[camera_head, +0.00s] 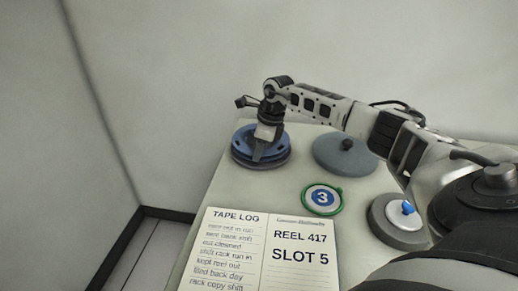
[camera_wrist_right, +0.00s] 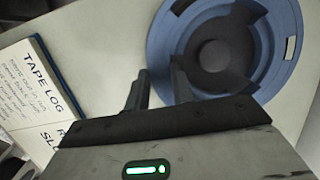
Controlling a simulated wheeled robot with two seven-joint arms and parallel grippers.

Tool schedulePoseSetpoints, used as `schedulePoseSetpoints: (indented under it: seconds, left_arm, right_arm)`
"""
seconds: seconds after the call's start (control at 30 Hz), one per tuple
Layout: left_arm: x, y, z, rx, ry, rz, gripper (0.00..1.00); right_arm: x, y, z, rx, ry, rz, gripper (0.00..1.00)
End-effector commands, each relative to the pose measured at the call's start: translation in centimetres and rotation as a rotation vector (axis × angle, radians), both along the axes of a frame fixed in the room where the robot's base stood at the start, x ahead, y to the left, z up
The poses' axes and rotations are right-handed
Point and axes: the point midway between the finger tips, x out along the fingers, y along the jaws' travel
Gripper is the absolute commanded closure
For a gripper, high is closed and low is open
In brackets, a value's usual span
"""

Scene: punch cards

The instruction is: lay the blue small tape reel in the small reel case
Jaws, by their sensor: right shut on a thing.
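A blue tape reel (camera_head: 243,146) with a dark hub is at the table's far left, above or on a darker purplish round piece (camera_head: 280,161). It also shows in the right wrist view (camera_wrist_right: 283,75), with open windows around its hub. My right gripper (camera_head: 262,150) points down at its near side and is shut on its rim; its fingers (camera_wrist_right: 160,82) show at the rim in the wrist view. I cannot tell whether the reel touches what is below. A grey round lidded case (camera_head: 333,158) with a dark knob stands to its right. I cannot tell which piece is the small reel case. My left gripper is not in view.
A green-rimmed disc (camera_head: 308,199) marked 3 lies mid-table. A grey round piece (camera_head: 387,234) with a white top and blue knob is at the right, near my arm. An open tape log (camera_head: 262,254) lies in front. Bare table separates these pieces.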

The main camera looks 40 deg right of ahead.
Motion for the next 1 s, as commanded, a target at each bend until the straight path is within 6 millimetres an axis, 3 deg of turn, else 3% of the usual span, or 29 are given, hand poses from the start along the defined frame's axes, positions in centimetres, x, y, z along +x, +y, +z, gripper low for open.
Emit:
schedulePoseSetpoints:
  seconds: [1.0]
  left_arm:
    - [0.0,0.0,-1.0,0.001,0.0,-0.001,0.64]
  right_arm:
    - [0.1,0.0,-1.3,0.0,-0.002,0.0,1.0]
